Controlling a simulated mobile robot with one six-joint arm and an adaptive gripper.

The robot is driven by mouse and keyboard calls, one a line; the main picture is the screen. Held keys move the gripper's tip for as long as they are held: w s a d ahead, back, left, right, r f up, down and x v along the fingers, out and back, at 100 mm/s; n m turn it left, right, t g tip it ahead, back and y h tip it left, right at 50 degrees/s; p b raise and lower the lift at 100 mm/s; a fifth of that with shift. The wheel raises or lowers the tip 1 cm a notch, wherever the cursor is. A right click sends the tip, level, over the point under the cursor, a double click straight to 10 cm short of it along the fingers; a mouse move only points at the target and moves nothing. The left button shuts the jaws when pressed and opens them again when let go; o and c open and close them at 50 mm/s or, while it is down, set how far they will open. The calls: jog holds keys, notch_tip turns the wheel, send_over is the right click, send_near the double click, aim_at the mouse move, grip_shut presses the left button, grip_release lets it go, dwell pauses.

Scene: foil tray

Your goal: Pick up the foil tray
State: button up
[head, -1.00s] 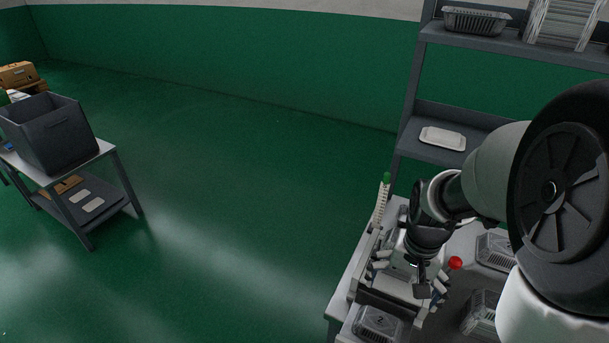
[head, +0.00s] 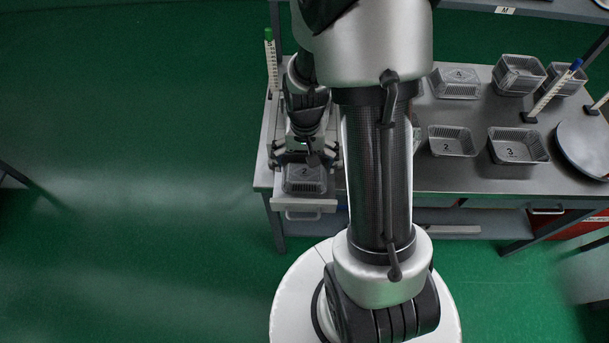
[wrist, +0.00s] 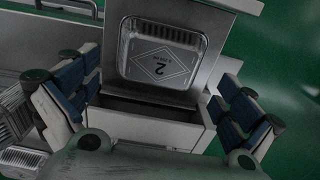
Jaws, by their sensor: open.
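A clear-looking foil tray (head: 304,180) marked 2 lies at the front left end of the grey table (head: 480,174). In the wrist view the foil tray (wrist: 160,55) shows its diamond label, and it lies ahead of the jaws. My gripper (head: 303,160) is at the tray's far side in the head view. In the wrist view my gripper (wrist: 152,80) is open and empty, with blue-padded fingers spread left and right. I cannot tell whether a finger touches the tray.
Other trays stand to the right, one marked 4 (head: 457,83), another marked 2 (head: 452,142) and one marked 3 (head: 517,146). A round pan (head: 583,150) lies at the right. A green-topped ruler post (head: 270,62) stands at the left corner. Floor left of the table is clear.

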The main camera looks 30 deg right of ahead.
aim_at(305, 172)
jog(key=f+b, duration=0.2)
jog(key=f, duration=0.3)
jog(key=shift+w+f, duration=0.1)
jog(key=shift+w, duration=0.1)
jog(key=shift+c, duration=0.5)
jog(key=c, duration=0.4)
